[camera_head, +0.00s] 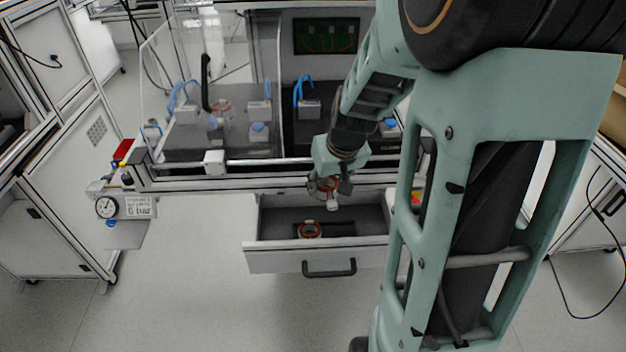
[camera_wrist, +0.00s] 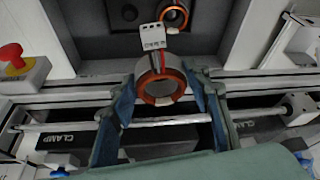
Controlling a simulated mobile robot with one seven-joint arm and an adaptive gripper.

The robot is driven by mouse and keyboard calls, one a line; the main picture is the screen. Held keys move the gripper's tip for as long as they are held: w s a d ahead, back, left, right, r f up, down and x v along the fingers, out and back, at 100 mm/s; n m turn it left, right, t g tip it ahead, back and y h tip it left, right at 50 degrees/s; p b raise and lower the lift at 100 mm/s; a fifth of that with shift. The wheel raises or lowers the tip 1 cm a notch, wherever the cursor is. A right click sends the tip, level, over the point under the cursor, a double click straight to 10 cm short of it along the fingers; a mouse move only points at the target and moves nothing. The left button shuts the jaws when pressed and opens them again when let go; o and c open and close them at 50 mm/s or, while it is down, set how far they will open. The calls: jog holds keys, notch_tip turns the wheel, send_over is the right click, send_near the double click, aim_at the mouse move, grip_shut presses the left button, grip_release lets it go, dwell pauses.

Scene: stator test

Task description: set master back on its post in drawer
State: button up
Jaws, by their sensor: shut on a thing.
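My gripper (camera_head: 328,187) is shut on the master, a ring-shaped stator (camera_wrist: 160,84) with copper windings, red and black leads and a white connector block (camera_wrist: 153,37). In the wrist view the blue fingers sit on either side of it. In the head view it is above the back part of the open drawer (camera_head: 275,262), apart from the drawer floor. A second copper-wound ring (camera_head: 310,230) lies in the drawer; it also shows in the wrist view (camera_wrist: 174,16).
The bench's front rail (camera_head: 265,161) runs just behind the drawer. A clear guard panel (camera_head: 185,80) and clamps with blue hoses stand on the bench. Floor before the drawer is clear.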

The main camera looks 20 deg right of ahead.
jog(key=b, duration=0.6)
send_over(340, 232)
jog(key=s, duration=0.1)
notch_tip(340, 232, down, 9)
jog(key=shift+s+f+b, duration=0.1)
jog(key=shift+f+b, duration=1.65)
jog(key=shift+f, duration=0.6)
jog(key=shift+f, duration=0.15)
jog(key=shift+f+b, duration=0.35)
jog(key=shift+b, duration=0.2)
jog(key=shift+f+b, duration=0.8)
jog(key=shift+b, duration=0.25)
jog(key=o, duration=1.3)
jog(key=shift+r, duration=0.15)
